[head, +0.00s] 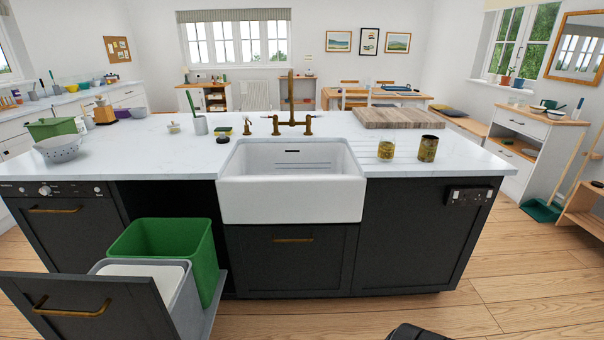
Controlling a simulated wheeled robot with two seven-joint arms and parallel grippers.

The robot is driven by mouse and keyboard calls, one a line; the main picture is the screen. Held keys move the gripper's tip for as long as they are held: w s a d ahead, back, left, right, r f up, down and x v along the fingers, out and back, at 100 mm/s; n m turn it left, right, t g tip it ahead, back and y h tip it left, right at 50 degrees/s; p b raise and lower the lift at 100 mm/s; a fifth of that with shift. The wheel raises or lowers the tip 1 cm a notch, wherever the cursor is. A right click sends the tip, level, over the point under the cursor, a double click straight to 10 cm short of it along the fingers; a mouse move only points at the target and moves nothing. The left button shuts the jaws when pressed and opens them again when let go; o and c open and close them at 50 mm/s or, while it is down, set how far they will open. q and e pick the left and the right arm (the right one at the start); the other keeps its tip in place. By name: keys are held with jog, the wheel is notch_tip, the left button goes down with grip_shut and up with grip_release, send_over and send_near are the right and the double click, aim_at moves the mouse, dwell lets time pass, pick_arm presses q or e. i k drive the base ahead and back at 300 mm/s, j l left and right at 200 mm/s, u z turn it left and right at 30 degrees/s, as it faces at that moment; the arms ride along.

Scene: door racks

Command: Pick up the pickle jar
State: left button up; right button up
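Two jars stand upright on the white countertop to the right of the sink. One is a clear glass jar (386,151) with yellow-green contents in its lower part. The other is a darker jar (428,149) with green-brown contents and a dark top, just to its right. Either could be the pickle jar; I cannot read any label. A small gap separates them. My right gripper (417,334) seems to show only as a black part at the bottom edge, well below and apart from the jars; its fingers are out of sight. My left gripper is not in view.
The white sink (291,200) with a brass tap (291,115) is left of the jars. A wooden board (398,118) lies behind them. A drawer (90,308) with a green bin (165,245) stands pulled out at left. Floor before the right cabinet is clear.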

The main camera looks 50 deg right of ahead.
aim_at(387, 145)
jog(key=z, duration=2.25)
